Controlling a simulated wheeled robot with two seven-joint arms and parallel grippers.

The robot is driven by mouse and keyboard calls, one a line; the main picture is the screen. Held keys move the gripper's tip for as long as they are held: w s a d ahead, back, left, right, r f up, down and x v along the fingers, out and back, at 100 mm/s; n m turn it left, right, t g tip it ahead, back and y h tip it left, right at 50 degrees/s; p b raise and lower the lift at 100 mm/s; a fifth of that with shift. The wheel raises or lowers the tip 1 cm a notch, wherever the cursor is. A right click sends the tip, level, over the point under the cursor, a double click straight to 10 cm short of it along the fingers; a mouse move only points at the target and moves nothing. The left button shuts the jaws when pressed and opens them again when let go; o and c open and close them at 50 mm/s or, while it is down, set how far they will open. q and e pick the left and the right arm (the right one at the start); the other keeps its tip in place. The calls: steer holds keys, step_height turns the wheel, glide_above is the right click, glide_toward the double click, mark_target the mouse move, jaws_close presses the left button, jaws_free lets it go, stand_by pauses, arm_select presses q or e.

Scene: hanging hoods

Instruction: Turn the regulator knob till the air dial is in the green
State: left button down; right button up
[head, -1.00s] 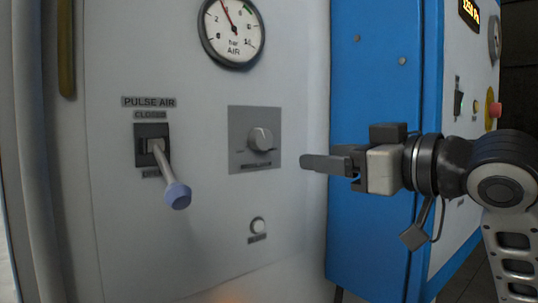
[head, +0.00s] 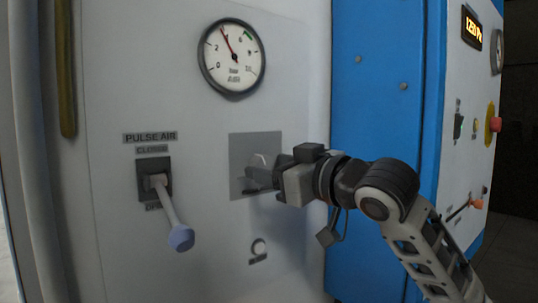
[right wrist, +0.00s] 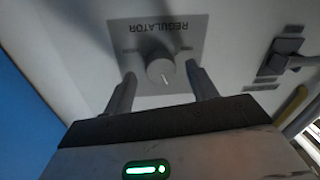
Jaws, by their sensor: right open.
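The grey regulator knob (right wrist: 160,69) sits on a grey plate labelled REGULATOR. In the head view the knob (head: 260,161) is partly hidden by my right gripper (head: 256,182). In the right wrist view the open fingers of that gripper (right wrist: 160,72) stand on either side of the knob, with a gap showing at each side. The knob's white mark points toward the gripper's palm. The air dial (head: 233,58) is above the plate. Its red needle points up and left, short of the green band at its upper right. My left gripper is not in view.
A PULSE AIR lever (head: 177,225) with a blue tip sticks out left of the regulator plate. A small round button (head: 258,247) sits below the plate. A blue panel (head: 376,120) stands to the right, then another panel with a lit display (head: 473,27).

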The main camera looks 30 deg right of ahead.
steer(key=shift+w+a, duration=0.1)
steer(key=shift+w, duration=0.65)
steer(key=c, duration=1)
steer(key=shift+m, duration=0.3)
